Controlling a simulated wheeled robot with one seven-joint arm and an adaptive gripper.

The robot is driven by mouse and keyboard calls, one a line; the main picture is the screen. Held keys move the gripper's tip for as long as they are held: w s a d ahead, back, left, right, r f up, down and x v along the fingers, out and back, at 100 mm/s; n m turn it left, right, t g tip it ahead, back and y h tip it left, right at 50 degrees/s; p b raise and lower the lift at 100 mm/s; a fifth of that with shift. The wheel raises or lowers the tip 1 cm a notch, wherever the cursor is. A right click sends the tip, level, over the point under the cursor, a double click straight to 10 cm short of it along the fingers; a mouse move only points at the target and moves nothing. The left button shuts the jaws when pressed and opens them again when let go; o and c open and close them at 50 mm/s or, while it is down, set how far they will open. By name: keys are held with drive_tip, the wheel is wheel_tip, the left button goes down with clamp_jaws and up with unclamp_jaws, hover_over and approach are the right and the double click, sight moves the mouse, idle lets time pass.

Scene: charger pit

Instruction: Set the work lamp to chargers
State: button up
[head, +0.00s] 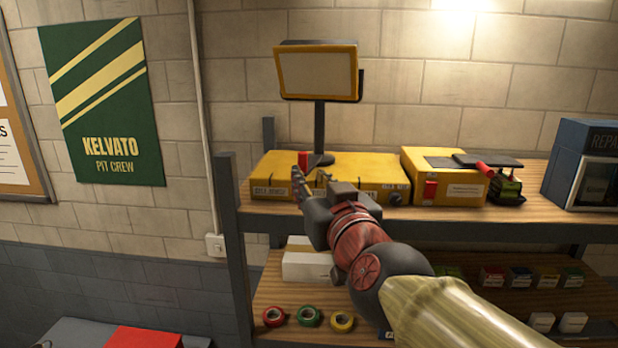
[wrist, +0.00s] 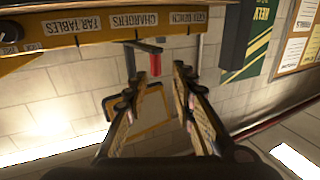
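The work lamp has a yellow-framed head (head: 317,73) on a dark post, above a yellow base (head: 370,170) on the shelf. In the wrist view, the base front (wrist: 60,40) carries upside-down labels: "FAR TABLES", "CHARGERS" (wrist: 133,21) and a third I cannot read surely. A red handle (wrist: 155,65) on a dark stem sticks out near the "CHARGERS" label; I cannot tell its exact setting. It also shows in the head view (head: 304,159). My gripper (wrist: 156,83) is open, its fingertips either side of the handle's line, apparently not touching it. My arm hides part of the base.
A second yellow case (head: 445,180) with a red-handled tool (head: 500,183) stands right of the lamp, then a dark blue box (head: 585,165). Tape rolls (head: 308,316) and small boxes fill the lower shelf. A dark shelf post (head: 232,240) stands at the left.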

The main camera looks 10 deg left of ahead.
drive_tip(key=s+a+n+p, duration=0.1)
drive_tip(key=a, duration=0.1)
drive_tip(key=s+a+r+n+g+y+p, duration=0.1)
drive_tip(key=a+p, duration=0.1)
drive_tip(key=a, duration=0.1)
drive_tip(key=s+a+n+p, duration=0.1)
drive_tip(key=s+a+p, duration=0.1)
drive_tip(key=a, duration=0.1)
drive_tip(key=shift+s+r+g+y, duration=0.1)
drive_tip(key=shift+r+g+y, duration=0.15)
drive_tip(key=shift+g+y, duration=0.05)
clamp_jaws()
drive_tip(key=w+d+n+t+h+p, duration=0.1)
drive_tip(key=w+n+t+h+p, duration=0.1)
drive_tip(key=w+n, duration=0.7)
drive_tip(key=shift+w+d+f+n, duration=0.3)
drive_tip(key=shift+w+d+n, duration=0.05)
drive_tip(key=shift+n, duration=2.45)
